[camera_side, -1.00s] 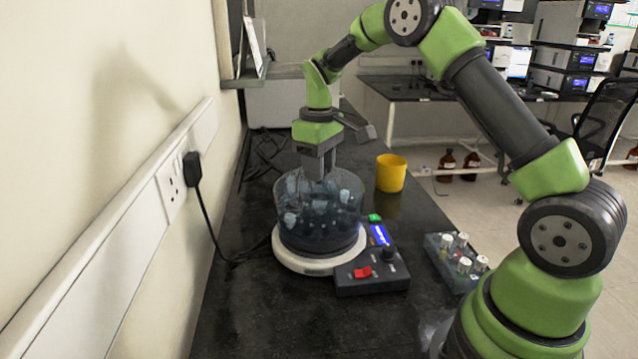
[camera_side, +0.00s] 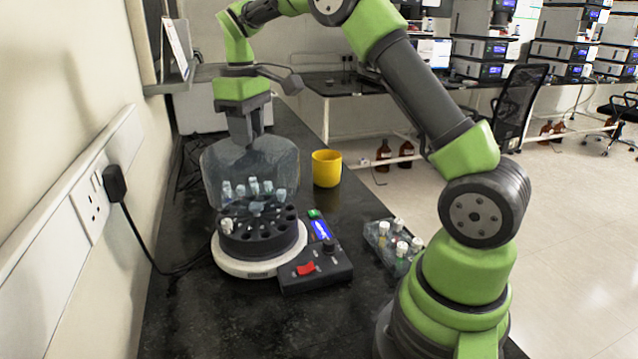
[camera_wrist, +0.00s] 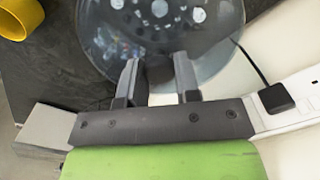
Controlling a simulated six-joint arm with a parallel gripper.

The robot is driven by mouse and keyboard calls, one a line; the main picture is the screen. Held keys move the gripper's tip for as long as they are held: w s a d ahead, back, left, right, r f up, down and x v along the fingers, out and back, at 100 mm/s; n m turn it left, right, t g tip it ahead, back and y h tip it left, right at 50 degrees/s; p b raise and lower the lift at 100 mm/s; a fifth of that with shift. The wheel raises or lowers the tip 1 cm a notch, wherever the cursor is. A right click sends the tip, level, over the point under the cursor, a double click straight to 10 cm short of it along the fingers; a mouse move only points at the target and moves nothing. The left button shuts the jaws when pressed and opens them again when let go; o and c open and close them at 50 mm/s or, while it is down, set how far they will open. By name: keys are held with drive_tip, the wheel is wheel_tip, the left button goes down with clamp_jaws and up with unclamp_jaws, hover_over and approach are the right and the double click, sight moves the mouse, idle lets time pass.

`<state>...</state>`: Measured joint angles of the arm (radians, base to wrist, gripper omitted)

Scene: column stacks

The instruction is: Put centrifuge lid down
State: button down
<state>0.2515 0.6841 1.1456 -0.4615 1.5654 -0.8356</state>
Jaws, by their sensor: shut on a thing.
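The centrifuge lid, a clear smoky cylinder (camera_side: 215,180), is held above the centrifuge (camera_side: 240,268), over the back of its rotor. It also shows from above in the wrist view (camera_wrist: 215,45). My gripper (camera_side: 246,142) is above the lid, pointing down. In the wrist view my gripper (camera_wrist: 158,78) has its two fingers on either side of the lid's dark knob, shut on it. Several capped tubes (camera_side: 253,187) stand in the rotor, seen partly through the lid.
The control box (camera_side: 315,268) with a red switch joins the centrifuge at front right. A tube rack (camera_side: 390,245) stands further right. A yellow cup (camera_side: 326,168) stands behind to the right. A wall socket and cable (camera_side: 140,230) lie left. The front bench is clear.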

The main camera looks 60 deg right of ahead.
wheel_tip(320, 180, up, 5)
drive_tip(key=shift+f, duration=0.2)
drive_tip(key=s+d+m, duration=0.1)
drive_tip(key=s+d, duration=0.5)
drive_tip(key=d, duration=0.6)
drive_tip(key=s+d, duration=0.5)
drive_tip(key=d, duration=0.6)
wheel_tip(320, 180, down, 19)
drive_tip(key=c, duration=0.8)
unclamp_jaws()
drive_tip(key=shift+f, duration=0.15)
